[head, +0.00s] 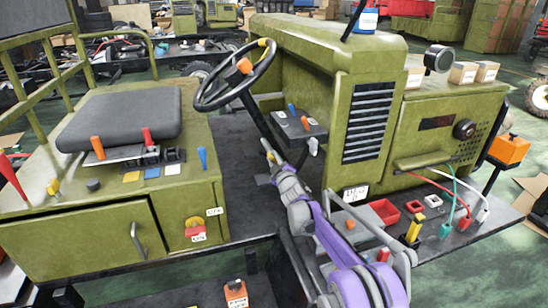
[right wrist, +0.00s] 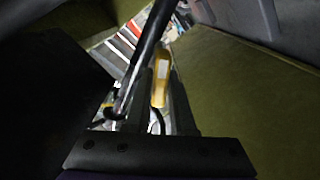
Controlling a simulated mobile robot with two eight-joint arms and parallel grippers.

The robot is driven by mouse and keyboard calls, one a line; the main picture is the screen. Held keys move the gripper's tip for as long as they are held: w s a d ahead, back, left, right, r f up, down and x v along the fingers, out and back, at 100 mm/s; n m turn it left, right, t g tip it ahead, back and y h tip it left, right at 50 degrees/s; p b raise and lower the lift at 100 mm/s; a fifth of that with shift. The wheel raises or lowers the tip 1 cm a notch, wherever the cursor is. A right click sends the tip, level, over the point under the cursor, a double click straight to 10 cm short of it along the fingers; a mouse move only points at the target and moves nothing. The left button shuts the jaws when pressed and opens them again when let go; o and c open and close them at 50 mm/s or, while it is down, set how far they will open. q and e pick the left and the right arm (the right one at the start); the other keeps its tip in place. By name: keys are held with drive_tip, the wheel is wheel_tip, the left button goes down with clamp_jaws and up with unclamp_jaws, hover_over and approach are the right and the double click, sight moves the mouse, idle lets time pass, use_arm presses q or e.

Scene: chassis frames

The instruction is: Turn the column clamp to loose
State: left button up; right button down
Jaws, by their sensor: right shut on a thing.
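The column clamp shows as a small yellow lever (head: 269,155) low beside the dark steering column (head: 256,118). In the right wrist view the yellow lever (right wrist: 160,82) stands between my fingers, beside a dark rod (right wrist: 146,50). My right gripper (head: 272,164) reaches in from the lower right and is shut on the lever. The fingers and part of the lever are dark or hidden in the head view, so I cannot tell which setting the clamp is in. My left gripper is not in view.
The steering wheel (head: 236,75) with an orange knob is above my right gripper. A small lever console (head: 299,125) is close on the right, beside the green hood (head: 330,45). The black seat (head: 120,118) is on the left. The dark floor (head: 236,210) between is clear.

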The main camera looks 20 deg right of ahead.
drive_tip(key=n+p, duration=0.1)
drive_tip(key=n, duration=0.3)
drive_tip(key=shift+n, duration=0.3)
drive_tip(key=shift+a+f+n+p, duration=0.15)
drive_tip(key=shift+n+p, duration=0.8)
drive_tip(key=shift+n, duration=0.95)
drive_tip(key=shift+f, duration=0.1)
drive_tip(key=c, duration=0.8)
unclamp_jaws()
drive_tip(key=shift+s, duration=0.15)
drive_tip(key=s+b, duration=0.1)
drive_tip(key=s, duration=0.9)
drive_tip(key=shift+s+d+b, duration=0.25)
drive_tip(key=shift+s+b, duration=0.05)
